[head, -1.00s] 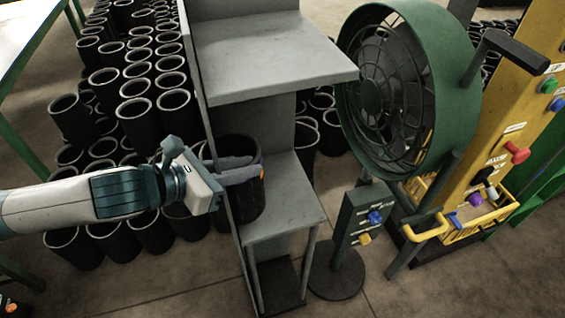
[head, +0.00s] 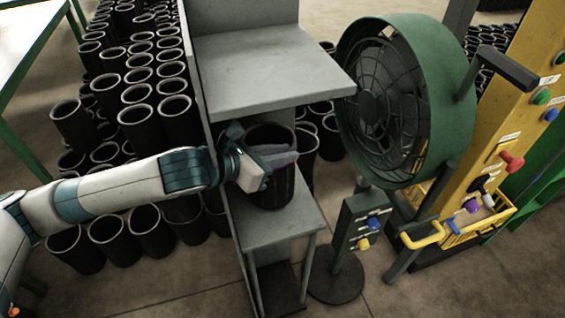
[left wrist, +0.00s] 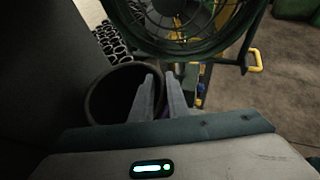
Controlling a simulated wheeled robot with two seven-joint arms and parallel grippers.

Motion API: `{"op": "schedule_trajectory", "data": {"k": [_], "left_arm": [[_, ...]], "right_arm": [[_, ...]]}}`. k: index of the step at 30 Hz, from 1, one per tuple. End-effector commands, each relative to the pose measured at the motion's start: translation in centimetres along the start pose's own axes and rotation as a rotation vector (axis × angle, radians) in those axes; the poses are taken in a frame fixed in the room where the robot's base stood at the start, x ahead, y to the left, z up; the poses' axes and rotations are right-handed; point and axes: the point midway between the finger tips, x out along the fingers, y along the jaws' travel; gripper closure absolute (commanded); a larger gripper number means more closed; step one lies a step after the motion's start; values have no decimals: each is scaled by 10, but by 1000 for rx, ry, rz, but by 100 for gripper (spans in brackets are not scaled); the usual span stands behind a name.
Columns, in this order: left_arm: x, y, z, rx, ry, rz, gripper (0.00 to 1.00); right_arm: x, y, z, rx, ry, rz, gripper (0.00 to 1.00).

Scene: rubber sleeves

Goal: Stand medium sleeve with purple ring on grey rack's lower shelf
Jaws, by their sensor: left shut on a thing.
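A black sleeve (head: 272,192) is upright over the grey rack's lower shelf (head: 268,232), under the upper shelf. I cannot tell whether its base touches the shelf. My left gripper (head: 284,158) comes in from the left past the rack's side panel and is shut on the sleeve's wall near the top. In the left wrist view, the sleeve's round open mouth (left wrist: 98,100) is left of the fingers (left wrist: 161,88), with its near wall at them. My right gripper is out of view.
The rack's upper shelf (head: 262,68) overhangs the sleeve, and its side panel (head: 228,185) stands close to my left arm. Many black sleeves (head: 140,90) stand left of and behind the rack. A green fan (head: 400,100) stands right of it. The shelf's front part is clear.

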Motion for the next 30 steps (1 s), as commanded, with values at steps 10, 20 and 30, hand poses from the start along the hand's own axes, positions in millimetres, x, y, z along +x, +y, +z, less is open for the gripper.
{"op": "schedule_trajectory", "data": {"k": [10, 20, 30], "left_arm": [[6, -1, -13, -1, -2, 0, 100], [15, -1, -29, 3, -5, 0, 100], [16, -1, -33, 0, 0, 0, 83]], "right_arm": [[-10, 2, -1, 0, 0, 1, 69], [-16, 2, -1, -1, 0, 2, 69], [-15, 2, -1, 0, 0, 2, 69]]}}
